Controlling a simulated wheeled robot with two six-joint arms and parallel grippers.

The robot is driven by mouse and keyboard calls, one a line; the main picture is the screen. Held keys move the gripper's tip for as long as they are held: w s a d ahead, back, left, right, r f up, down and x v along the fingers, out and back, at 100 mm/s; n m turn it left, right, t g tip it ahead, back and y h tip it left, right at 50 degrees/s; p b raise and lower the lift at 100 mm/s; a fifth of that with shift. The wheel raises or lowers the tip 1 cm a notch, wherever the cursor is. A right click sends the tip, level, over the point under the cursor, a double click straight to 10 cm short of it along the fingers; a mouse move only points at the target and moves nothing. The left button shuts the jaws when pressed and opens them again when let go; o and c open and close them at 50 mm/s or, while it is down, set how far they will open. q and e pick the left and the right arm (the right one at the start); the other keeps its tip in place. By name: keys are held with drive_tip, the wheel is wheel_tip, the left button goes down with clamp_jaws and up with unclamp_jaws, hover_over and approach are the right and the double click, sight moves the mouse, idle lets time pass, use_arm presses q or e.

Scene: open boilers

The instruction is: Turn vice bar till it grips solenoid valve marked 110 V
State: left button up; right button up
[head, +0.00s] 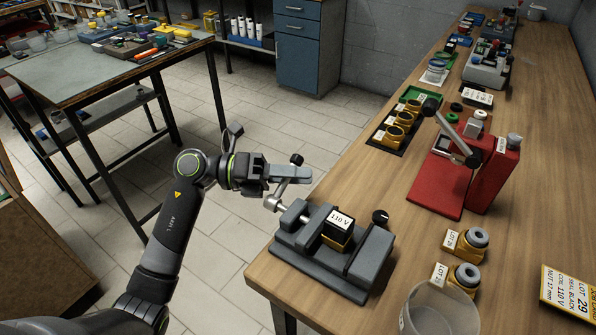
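The grey vice (318,270) stands near the table's front left corner. The solenoid valve (338,226), black with a yellow lower part and a white "110 V" label on top, stands upright between its jaws. I cannot tell whether both jaws touch it. The vice's metal screw (292,214) sticks out to the left, past the table edge. The vice bar (297,160) shows its black end knob just above my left gripper. My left gripper (292,175) is at the bar; its fingers overlap the bar, and their gap is hidden. My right gripper is out of view.
A black knob (380,216) stands beside the vice's right jaw. Valves marked LOT (467,241) and a clear tub (438,312) are to the right. A red press-like stand (440,184) is behind. Left of the vice is open floor.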

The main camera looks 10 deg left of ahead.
use_arm(q)
drive_tip(key=shift+d, duration=0.2)
clamp_jaws()
idle(0.3)
